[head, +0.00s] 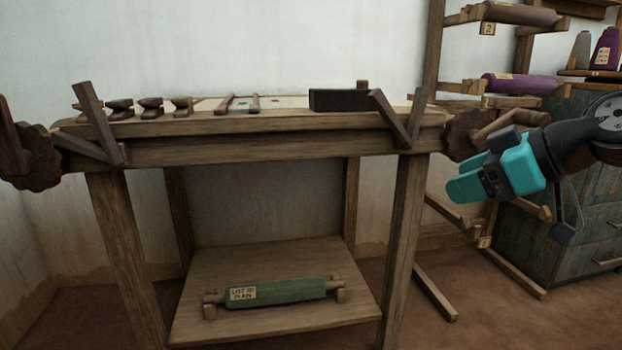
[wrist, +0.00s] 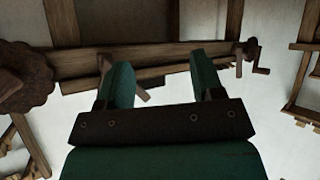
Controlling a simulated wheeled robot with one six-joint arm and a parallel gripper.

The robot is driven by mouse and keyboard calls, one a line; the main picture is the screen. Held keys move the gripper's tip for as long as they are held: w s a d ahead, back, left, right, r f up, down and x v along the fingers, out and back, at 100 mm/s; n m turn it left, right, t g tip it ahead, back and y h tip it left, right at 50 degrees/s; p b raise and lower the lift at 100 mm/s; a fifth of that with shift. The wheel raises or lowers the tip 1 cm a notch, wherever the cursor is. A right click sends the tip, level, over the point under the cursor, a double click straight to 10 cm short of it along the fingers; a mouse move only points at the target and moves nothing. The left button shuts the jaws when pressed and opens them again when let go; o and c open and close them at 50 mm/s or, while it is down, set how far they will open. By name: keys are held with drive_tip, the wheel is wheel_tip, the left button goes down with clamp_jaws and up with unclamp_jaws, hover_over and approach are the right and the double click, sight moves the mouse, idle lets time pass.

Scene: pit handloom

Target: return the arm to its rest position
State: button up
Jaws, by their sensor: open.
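My gripper (head: 466,187) is at the right in the head view, held out to the right of the wooden loom table (head: 270,150). It is teal and black, and its fingers point left toward the table's right end. In the wrist view my gripper (wrist: 162,80) shows two separate fingers with nothing between them, so it is open and empty. Beyond the fingers, the wrist view shows a wooden beam and a dark toothed wheel (wrist: 24,78). No contact with the loom is visible, though the exact gap cannot be told.
A toothed wheel with handle (head: 466,134) is just behind my gripper. A rack holds a purple roll (head: 520,84); a blue-grey drawer cabinet (head: 590,225) stands at the right. A green roll (head: 285,290) lies on the low shelf. A black block (head: 338,100) sits on the tabletop.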

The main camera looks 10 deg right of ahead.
drive_tip(key=s+a+f+m+g+h+p, duration=0.1)
drive_tip(key=s+a+g+h+p, duration=0.15)
drive_tip(key=s+a+g, duration=0.4)
drive_tip(key=s+a+f+m+g+h+p, duration=0.1)
drive_tip(key=s+a+f+g+p, duration=0.2)
drive_tip(key=s+a, duration=0.65)
wheel_tip(320, 180, up, 38)
drive_tip(key=s+d+p, duration=0.2)
drive_tip(key=p, duration=3.5)
drive_tip(key=shift+s+d+y+p, duration=0.15)
drive_tip(key=shift+s+y+p, duration=0.1)
drive_tip(key=shift+y+p, duration=0.1)
drive_tip(key=shift+t, duration=0.25)
